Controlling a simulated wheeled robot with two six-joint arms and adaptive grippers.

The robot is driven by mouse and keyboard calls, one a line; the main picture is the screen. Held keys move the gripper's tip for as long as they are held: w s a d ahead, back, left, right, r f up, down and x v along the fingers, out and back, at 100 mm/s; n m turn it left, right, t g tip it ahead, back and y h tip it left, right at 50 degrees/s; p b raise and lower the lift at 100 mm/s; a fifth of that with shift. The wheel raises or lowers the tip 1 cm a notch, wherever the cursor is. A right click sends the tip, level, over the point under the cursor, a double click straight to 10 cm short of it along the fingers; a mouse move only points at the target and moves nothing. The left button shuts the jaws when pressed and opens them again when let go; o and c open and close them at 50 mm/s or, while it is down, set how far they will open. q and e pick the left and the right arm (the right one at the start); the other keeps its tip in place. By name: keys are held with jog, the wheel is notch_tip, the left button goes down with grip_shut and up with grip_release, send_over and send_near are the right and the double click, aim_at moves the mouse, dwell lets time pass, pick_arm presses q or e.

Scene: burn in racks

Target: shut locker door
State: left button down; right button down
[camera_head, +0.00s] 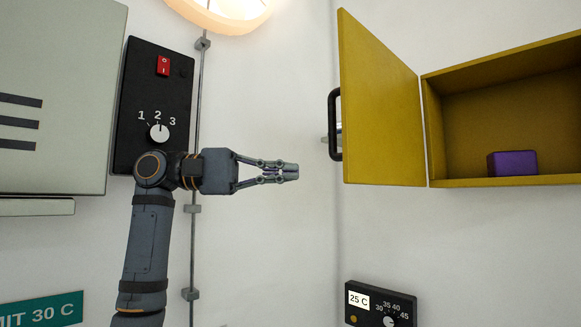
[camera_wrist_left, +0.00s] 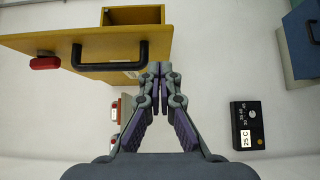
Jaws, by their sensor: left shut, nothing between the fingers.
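The yellow locker (camera_head: 500,183) is on the right in the head view, with its yellow door (camera_head: 380,110) swung open to the left. The door has a black handle (camera_head: 334,125) near its free edge. A purple block (camera_head: 513,163) sits inside the locker. My left gripper (camera_head: 293,171) is shut and empty, left of the handle and a little below it in the picture, apart from the door. In the left wrist view, the door (camera_wrist_left: 95,42) and handle (camera_wrist_left: 110,56) lie just above my fingertips (camera_wrist_left: 158,68). My right gripper is not in view.
A black panel (camera_head: 155,85) with a red switch and dial is on the wall behind my left arm. A vertical pipe (camera_head: 195,245) runs beside it. A dial box (camera_head: 380,305) marked 25 C is below the locker. A blue box (camera_wrist_left: 302,40) shows in the wrist view.

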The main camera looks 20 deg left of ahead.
pick_arm(q)
jog(key=p+x, duration=0.2)
jog(key=x, duration=0.5)
jog(key=shift+d+p, duration=0.3)
jog(key=shift+p, duration=0.05)
